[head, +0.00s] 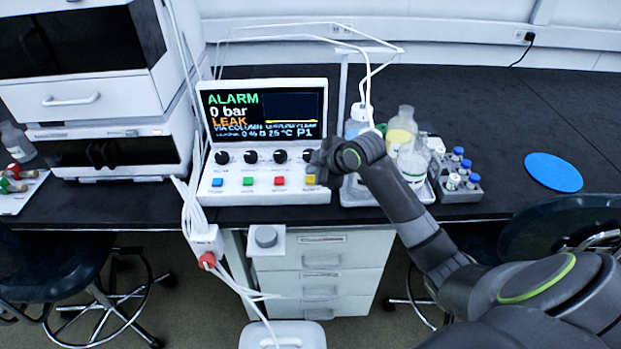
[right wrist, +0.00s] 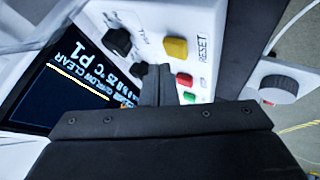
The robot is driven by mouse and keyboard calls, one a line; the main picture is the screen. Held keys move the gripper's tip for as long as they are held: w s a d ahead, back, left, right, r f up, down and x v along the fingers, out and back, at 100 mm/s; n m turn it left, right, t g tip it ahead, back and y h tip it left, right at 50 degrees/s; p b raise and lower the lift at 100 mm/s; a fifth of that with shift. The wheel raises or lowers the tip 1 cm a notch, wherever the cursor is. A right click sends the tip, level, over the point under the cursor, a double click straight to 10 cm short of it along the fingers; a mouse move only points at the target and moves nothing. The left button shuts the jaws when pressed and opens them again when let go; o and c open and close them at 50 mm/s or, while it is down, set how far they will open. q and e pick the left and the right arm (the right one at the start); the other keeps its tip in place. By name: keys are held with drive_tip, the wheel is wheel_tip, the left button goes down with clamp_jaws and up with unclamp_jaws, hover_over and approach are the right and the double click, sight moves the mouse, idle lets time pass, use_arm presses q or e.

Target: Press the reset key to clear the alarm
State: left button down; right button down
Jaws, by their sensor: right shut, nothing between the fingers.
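The control unit (head: 264,198) is white, with a screen (head: 262,115) reading ALARM, 0 bar and LEAK. Its sloped front carries a row of black knobs above blue, green, red and yellow keys. The yellow reset key (head: 310,179) is rightmost; in the right wrist view this yellow key (right wrist: 175,48) stands beside the printed word RESET. My right gripper (head: 322,168) is shut and empty, just above and beside the yellow key. In the right wrist view its fingertips (right wrist: 158,72) are over the panel near the knobs and yellow key; contact cannot be told. My left gripper is out of view.
The red key (head: 280,181) is left of the yellow one. A tray of bottles (head: 402,132) and a vial rack (head: 461,184) stand close to the right, by my arm. White cables (head: 192,205) hang at the unit's left. A blue disc (head: 553,172) lies farther right on the dark bench.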

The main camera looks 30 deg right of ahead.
drive_tip(key=shift+f, duration=0.1)
idle(0.4)
drive_tip(key=shift+f, duration=0.35)
drive_tip(key=shift+f, duration=0.55)
idle(0.6)
drive_tip(key=shift+r, duration=0.1)
drive_tip(key=shift+r+p, duration=0.9)
drive_tip(key=shift+p, duration=0.1)
wheel_tip(320, 180, up, 5)
drive_tip(key=p, duration=0.5)
